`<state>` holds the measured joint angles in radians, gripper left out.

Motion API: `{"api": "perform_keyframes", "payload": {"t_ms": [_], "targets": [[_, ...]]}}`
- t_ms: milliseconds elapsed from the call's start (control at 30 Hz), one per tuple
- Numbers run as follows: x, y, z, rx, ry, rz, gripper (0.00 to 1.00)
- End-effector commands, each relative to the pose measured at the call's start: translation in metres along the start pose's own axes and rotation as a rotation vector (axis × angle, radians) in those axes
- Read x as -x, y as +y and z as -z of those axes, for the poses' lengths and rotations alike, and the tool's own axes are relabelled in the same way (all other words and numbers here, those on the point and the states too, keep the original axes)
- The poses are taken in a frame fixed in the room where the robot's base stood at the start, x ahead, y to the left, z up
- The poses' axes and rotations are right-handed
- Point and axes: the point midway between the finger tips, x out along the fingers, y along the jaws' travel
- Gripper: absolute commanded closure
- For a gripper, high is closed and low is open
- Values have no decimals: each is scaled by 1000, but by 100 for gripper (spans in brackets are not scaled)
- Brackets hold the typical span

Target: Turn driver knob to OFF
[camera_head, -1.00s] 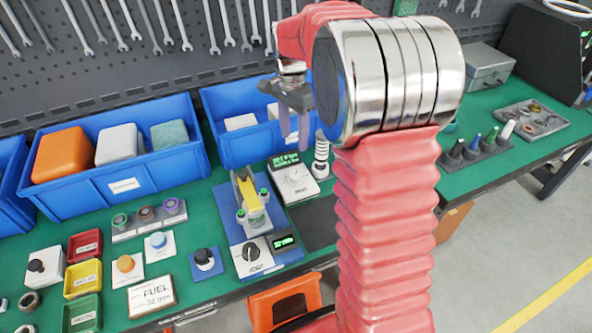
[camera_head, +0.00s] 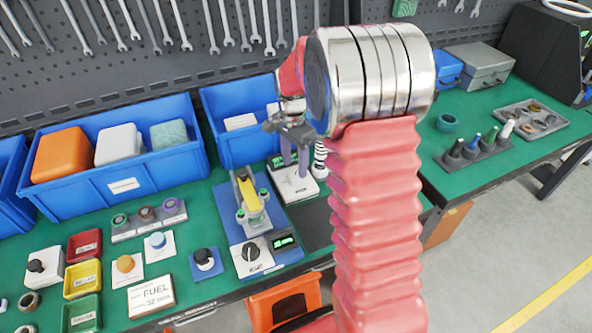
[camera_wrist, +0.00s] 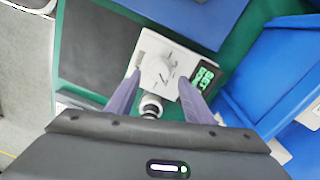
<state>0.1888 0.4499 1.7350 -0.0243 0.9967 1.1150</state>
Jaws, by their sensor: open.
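A black knob (camera_head: 250,249) stands on a white plate at the front of a blue board (camera_head: 225,197). It is likely the driver knob; its label is too small to read. A small green-lit display (camera_head: 284,241) sits right of it. A yellow part (camera_head: 249,194) in a fixture stands on the board behind the knob. My gripper (camera_head: 295,163) is open and empty, behind and right of the knob, over a white scale-like device (camera_head: 297,187). In the wrist view my gripper (camera_wrist: 160,76) points down at this device (camera_wrist: 163,55). The knob does not show there.
Blue bins (camera_head: 112,177) line the back. A ringed white post (camera_head: 320,157) stands close to my gripper. Several knobs and buttons and a FUEL card (camera_head: 152,296) lie left of the board. A dark mat (camera_head: 317,224) is bare in front of the device.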

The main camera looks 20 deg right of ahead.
Motion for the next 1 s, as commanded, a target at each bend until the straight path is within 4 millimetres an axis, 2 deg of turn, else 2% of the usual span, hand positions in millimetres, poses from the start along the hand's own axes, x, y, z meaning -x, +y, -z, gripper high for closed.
{"api": "perform_keyframes", "payload": {"t_ms": [100, 233, 600, 1000], "targets": [[-18, 1, 0, 0, -1, -3, 52], [-29, 0, 0, 0, 0, -1, 52], [-34, 0, 0, 0, 0, 0, 52], [-34, 0, 0, 0, 0, 0, 80]]}}
